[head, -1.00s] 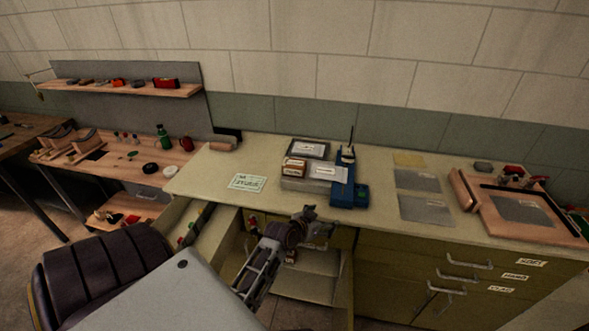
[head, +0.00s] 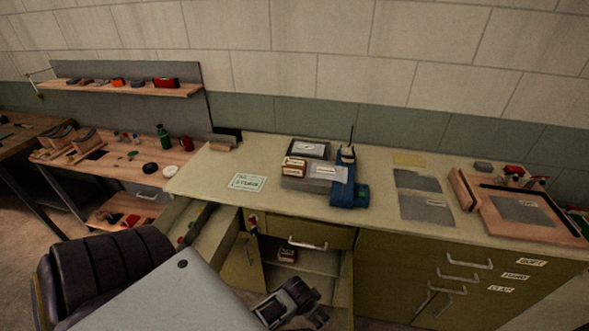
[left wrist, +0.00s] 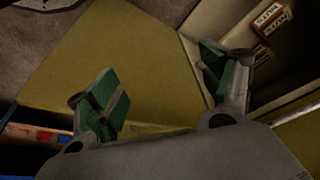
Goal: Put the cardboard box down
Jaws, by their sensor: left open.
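A small brown cardboard box (head: 287,255) with a pale label rests inside the open cabinet under the counter in the head view. A brown labelled box (left wrist: 270,18) also shows at the upper right of the left wrist view. Another small labelled brown box (head: 294,166) sits on the counter among the grey cases. My left gripper (head: 308,305) is low in front of the open cabinet, apart from the box there. In the left wrist view its green-padded fingers (left wrist: 160,85) are spread with nothing between them. My right gripper is not in view.
An open cabinet door (head: 341,285) stands right of the opening. An open drawer (head: 210,235) juts out on the left. A dark chair (head: 105,265) stands at the lower left. The counter (head: 300,215) is clear along its front edge.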

